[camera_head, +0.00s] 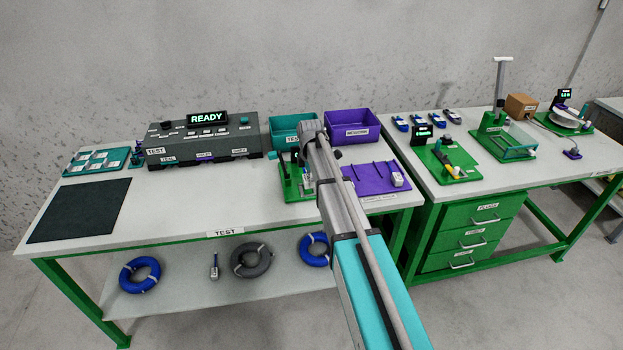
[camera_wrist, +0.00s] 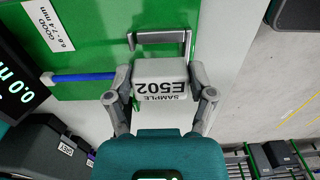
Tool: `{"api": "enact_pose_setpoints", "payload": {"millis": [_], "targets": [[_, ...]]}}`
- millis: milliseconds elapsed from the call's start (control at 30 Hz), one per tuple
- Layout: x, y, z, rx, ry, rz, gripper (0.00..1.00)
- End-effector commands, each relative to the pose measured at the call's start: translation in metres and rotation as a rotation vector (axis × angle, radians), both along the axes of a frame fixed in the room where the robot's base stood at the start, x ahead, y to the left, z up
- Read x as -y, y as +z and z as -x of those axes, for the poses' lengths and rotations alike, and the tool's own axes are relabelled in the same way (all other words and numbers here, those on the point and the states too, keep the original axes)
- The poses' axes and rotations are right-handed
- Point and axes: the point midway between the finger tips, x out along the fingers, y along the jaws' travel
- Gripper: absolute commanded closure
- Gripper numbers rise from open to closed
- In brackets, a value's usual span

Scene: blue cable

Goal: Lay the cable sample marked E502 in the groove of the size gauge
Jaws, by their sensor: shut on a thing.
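My gripper (camera_wrist: 161,76) is shut on the white tag block of the cable sample marked E502 (camera_wrist: 160,90), with a finger on each side. A straight blue cable piece (camera_wrist: 82,77) with a grey end extends left from beside the tag, over the green plate of the size gauge (camera_wrist: 105,22). I cannot tell whether it touches the gauge or lies in a groove. The gauge display (camera_wrist: 14,80) reads about 0.0, partly cut off. A grey bracket stands just beyond the tag. In the head view, my arm partly hides the gauge (camera_head: 292,194).
A purple tray (camera_head: 365,187) with another white-tagged sample (camera_head: 397,179) lies right of the gauge. Teal (camera_head: 290,125) and purple (camera_head: 352,126) bins stand behind. The grey tester (camera_head: 203,140) reads READY. The table between it and the dark mat (camera_head: 80,211) is clear.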

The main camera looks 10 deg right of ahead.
Motion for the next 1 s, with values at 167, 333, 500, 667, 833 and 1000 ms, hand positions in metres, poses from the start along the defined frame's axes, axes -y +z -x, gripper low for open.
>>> {"api": "enact_pose_setpoints", "payload": {"millis": [167,333,500,667,833,1000], "targets": [[0.0,-0.003,0.0,0.0,0.0,0.0,0.79],[0.0,-0.004,0.0,0.0,0.0,0.0,0.79],[0.0,-0.006,0.0,0.0,0.0,0.0,0.79],[0.0,-0.008,0.0,0.0,0.0,0.0,0.79],[0.0,-0.01,0.0,0.0,0.0,0.0,0.79],[0.0,-0.011,0.0,0.0,-0.001,0.0,0.79]]}}
